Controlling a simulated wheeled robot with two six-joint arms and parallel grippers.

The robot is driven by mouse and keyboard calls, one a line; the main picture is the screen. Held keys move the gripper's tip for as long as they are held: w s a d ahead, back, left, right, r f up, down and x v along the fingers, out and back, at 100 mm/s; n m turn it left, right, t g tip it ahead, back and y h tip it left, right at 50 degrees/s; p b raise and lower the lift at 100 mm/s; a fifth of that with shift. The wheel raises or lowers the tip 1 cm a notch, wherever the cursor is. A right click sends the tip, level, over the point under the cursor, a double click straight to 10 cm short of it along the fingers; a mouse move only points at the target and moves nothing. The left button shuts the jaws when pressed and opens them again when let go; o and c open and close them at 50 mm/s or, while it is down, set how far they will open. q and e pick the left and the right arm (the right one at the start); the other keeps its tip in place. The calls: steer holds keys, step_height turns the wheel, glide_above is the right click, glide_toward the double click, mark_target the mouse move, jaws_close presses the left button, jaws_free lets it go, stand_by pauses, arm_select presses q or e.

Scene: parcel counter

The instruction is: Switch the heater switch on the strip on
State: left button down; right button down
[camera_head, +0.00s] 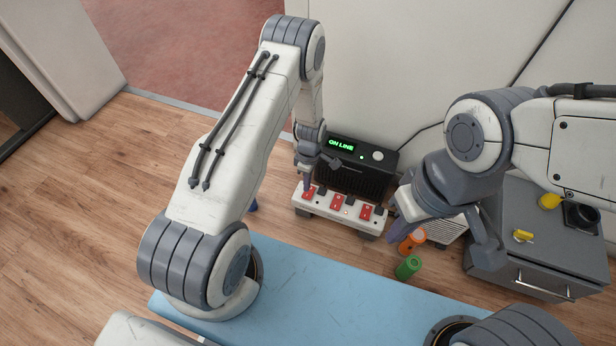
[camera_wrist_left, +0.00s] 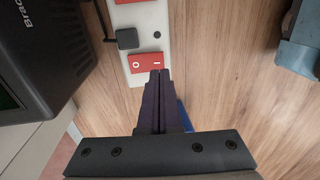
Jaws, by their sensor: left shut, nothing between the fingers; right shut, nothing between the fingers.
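The white power strip (camera_head: 328,208) lies in front of a black box, with three red rocker switches in a row. My left gripper (camera_head: 307,186) is shut and empty, pointing down at the leftmost switch (camera_head: 309,193). In the left wrist view that switch (camera_wrist_left: 142,63), marked O and I, is just beyond the shut fingertips (camera_wrist_left: 160,74), which overlap its edge near the I end. I cannot tell whether they touch. The small lamp beside it (camera_wrist_left: 157,34) looks dark. No label naming the heater switch is readable. My right gripper (camera_head: 395,234) is shut and empty, right of the strip.
Black plugs sit beside the switches. The black box (camera_head: 352,174) behind the strip shows a green "ON LINE". An orange cylinder (camera_head: 412,242) and a green cylinder (camera_head: 408,267) stand near my right gripper. A grey drawer cabinet (camera_head: 540,260) is at the right; a blue surface (camera_head: 330,290) is in front.

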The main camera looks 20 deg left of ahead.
mark_target(307, 196)
arm_select(q)
steer(key=f+b, duration=0.1)
steer(key=f, duration=0.2)
steer(key=shift+s+f, duration=0.2)
steer(key=shift+f+b, duration=0.1)
steer(key=shift+b, duration=0.2)
steer(key=shift+s, duration=0.1)
steer(key=shift+f, duration=0.2)
steer(key=shift+w+r, duration=0.3)
steer(key=shift+w, duration=0.45)
steer(key=shift+r, duration=0.15)
